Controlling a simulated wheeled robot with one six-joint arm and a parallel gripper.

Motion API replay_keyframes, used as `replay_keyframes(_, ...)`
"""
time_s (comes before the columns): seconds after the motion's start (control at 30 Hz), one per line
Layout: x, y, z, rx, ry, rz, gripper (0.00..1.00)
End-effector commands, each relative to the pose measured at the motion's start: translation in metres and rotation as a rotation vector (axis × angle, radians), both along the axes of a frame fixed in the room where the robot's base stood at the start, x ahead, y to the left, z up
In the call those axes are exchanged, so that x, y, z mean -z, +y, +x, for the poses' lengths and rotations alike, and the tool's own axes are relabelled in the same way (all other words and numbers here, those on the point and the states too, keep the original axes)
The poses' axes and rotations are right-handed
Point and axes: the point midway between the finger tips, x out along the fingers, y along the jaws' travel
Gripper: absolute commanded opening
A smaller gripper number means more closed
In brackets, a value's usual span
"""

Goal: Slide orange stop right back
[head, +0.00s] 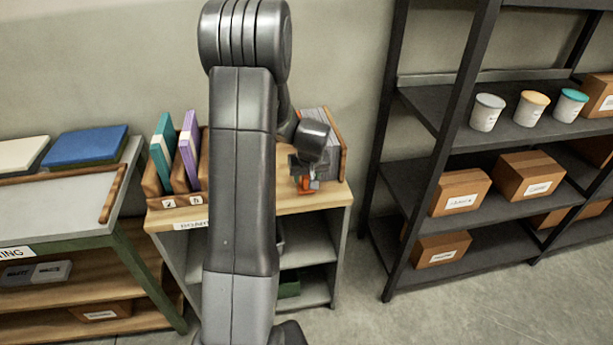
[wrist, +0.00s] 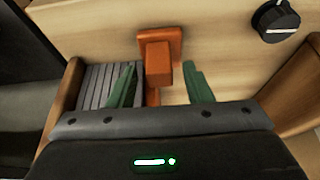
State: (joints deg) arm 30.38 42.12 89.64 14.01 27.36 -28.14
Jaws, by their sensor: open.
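The orange stop (wrist: 158,62) is in the upper middle of the wrist view, an upright block on a wider base, on a light wooden surface. In the head view a small orange part of it (head: 306,184) shows below my gripper at the right end of the wooden cabinet top. My gripper (wrist: 156,88) is open, with its green fingers on the left and right of the stop's lower part. I cannot tell whether either finger touches it. In the head view my gripper (head: 303,172) is small and partly covers the stop.
A grey ribbed stack (wrist: 98,84) lies left of the stop in the wrist view. A black knob (wrist: 275,20) is at the upper right. Wooden side walls (wrist: 302,92) flank the space. In the head view, teal (head: 162,148) and purple (head: 189,148) books stand left of my arm.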

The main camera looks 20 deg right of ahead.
Motion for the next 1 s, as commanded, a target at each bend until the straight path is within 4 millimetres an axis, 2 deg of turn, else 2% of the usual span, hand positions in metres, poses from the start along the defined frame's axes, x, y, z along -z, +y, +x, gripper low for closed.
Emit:
replay_keyframes(0.13,0.007,-0.001,0.003,0.000,0.000,0.000,0.45)
replay_keyframes(0.43,0.008,-0.001,0.004,0.000,-0.001,-0.001,0.45)
replay_keyframes(0.47,0.008,-0.001,0.004,0.000,-0.001,-0.001,0.42)
replay_keyframes(0.67,0.008,-0.001,0.003,0.000,-0.001,0.000,0.02)
replay_keyframes(0.87,0.008,0.002,0.004,-0.001,0.000,0.000,0.00)
replay_keyframes(1.0,0.009,0.021,0.009,-0.005,0.000,-0.001,0.00)
